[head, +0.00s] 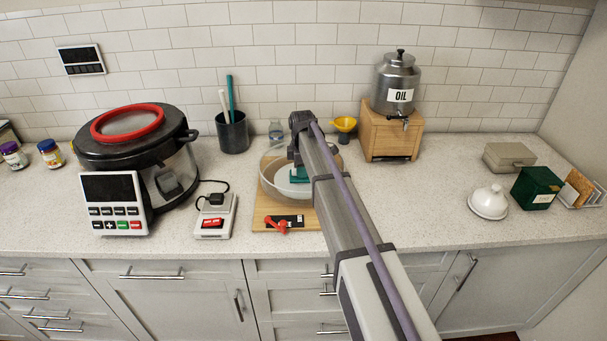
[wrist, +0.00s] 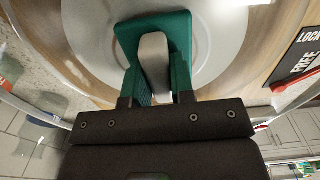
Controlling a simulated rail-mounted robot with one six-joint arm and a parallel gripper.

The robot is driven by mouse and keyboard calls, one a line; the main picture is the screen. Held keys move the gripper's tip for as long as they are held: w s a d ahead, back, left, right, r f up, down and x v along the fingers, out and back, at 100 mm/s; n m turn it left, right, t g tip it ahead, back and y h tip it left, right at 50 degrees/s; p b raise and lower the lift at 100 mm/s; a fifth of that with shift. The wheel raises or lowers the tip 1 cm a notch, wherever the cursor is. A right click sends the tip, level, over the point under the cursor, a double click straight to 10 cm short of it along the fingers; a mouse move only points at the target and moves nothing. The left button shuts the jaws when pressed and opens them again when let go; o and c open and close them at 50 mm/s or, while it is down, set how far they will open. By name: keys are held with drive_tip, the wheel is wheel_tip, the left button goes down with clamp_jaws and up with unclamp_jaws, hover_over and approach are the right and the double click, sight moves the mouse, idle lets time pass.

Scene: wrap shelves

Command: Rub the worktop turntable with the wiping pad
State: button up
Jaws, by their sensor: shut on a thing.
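The worktop turntable (head: 275,181) sits on a wooden board on the counter, with a clear rim around it. Its pale grey disc (wrist: 217,38) fills the top of the wrist view. The wiping pad (wrist: 183,32) is teal with a grey handle. My gripper (wrist: 155,72) is shut on that handle, one finger on each side. The pad is over the disc; I cannot tell whether it touches. In the head view my arm hides much of the turntable, and only a little of the teal pad (head: 299,175) shows.
A black plate with a red lever (head: 277,224) is at the board's front. A white scale (head: 216,217) and a large cooker (head: 135,155) stand to the left. A dark utensil pot (head: 232,132) and an oil dispenser (head: 396,85) stand behind.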

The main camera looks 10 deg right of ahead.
drive_tip(key=shift+w+d, duration=0.1)
drive_tip(key=shift+w, duration=2.15)
wheel_tip(320, 180, up, 6)
drive_tip(key=p, duration=0.6)
wheel_tip(320, 180, up, 3)
drive_tip(key=p, duration=0.3)
drive_tip(key=shift+s, duration=0.1)
